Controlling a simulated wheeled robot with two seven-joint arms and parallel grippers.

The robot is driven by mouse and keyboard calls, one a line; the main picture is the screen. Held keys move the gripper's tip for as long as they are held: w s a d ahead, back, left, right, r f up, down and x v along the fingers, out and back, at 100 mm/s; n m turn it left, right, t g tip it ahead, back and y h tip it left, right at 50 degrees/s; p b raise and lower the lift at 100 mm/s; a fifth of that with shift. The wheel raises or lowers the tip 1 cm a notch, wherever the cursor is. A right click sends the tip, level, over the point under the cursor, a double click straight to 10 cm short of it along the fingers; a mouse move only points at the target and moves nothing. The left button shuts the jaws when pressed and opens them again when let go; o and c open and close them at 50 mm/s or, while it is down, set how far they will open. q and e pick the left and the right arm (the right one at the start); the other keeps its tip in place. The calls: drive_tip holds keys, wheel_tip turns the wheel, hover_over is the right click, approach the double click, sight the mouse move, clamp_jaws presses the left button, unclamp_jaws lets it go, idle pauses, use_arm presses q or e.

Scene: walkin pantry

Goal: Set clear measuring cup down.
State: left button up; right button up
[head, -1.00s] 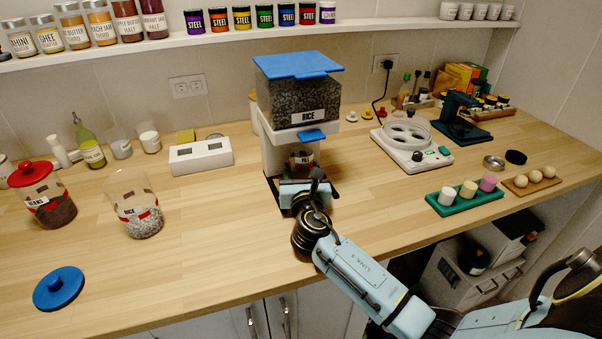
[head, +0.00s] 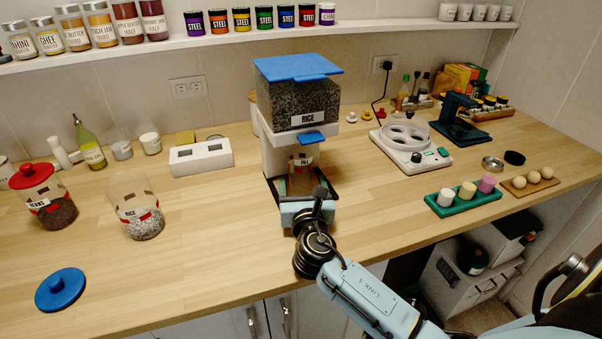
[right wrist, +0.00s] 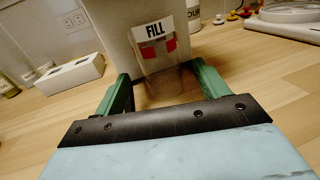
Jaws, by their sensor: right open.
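The clear measuring cup (head: 302,179) stands upright under the spout of the rice dispenser (head: 299,100), on the dispenser's dark base. In the right wrist view the cup (right wrist: 160,50) shows its FILL label and red marks. My right gripper (head: 304,201) is in front of the cup, at the dispenser's front edge. In the right wrist view its green fingers (right wrist: 157,88) are spread apart, with bare wood and the cup's lower part showing between them. The fingers look clear of the cup. My left gripper is in no view.
A clear jar of rice (head: 145,222), a beans jar (head: 50,207) and a blue lid (head: 60,289) are on the left counter. A white box (head: 202,155) stands left of the dispenser. The front counter is clear.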

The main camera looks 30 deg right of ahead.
drive_tip(key=v, duration=0.7)
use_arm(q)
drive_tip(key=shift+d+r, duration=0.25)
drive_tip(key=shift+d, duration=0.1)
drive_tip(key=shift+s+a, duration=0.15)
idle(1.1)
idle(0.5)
